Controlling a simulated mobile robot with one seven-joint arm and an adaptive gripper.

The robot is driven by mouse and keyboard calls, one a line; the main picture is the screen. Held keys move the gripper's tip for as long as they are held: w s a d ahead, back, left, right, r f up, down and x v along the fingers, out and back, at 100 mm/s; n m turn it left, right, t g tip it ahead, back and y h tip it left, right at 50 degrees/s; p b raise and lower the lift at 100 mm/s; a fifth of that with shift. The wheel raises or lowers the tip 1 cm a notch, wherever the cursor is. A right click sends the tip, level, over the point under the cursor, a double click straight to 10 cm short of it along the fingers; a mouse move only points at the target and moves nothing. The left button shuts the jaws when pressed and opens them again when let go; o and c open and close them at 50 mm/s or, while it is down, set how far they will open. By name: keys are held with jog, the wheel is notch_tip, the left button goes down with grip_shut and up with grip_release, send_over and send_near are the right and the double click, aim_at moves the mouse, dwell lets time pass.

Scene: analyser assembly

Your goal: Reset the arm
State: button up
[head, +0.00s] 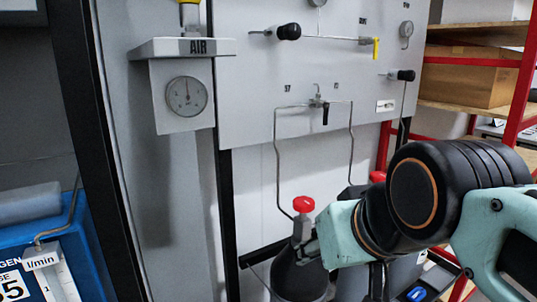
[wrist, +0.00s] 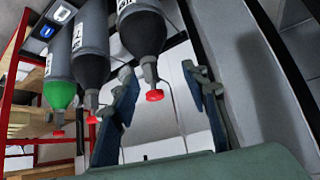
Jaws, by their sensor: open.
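My arm reaches in from the right in the head view, with my gripper (head: 306,250) at the neck of a dark gas cylinder (head: 298,280) with a red valve knob (head: 303,204). In the wrist view, which looks upside down, my gripper (wrist: 158,72) has its two fingers spread apart. The cylinder's valve neck and red knob (wrist: 154,95) show between or just beyond them. I cannot tell whether a finger touches the valve. Nothing is seen clamped.
Other cylinders stand alongside, one with a green shoulder (wrist: 59,93). A grey panel (head: 250,90) with thin pipes, valves and gauges rises behind. An AIR gauge box (head: 182,98) is at left. A red-framed shelf (head: 470,62) with wooden boxes stands right.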

jog(key=s+d+f+m+g+h+p, duration=0.1)
jog(key=s+d+f+m+g+h, duration=0.3)
jog(key=f, duration=0.6)
notch_tip(320, 180, up, 27)
jog(key=s+n+t+y+p, duration=0.1)
jog(key=n+y+p, duration=0.1)
jog(key=p, duration=2.4)
jog(key=shift+d+f, duration=0.15)
jog(key=shift+d, duration=0.2)
jog(key=shift+c, duration=0.7)
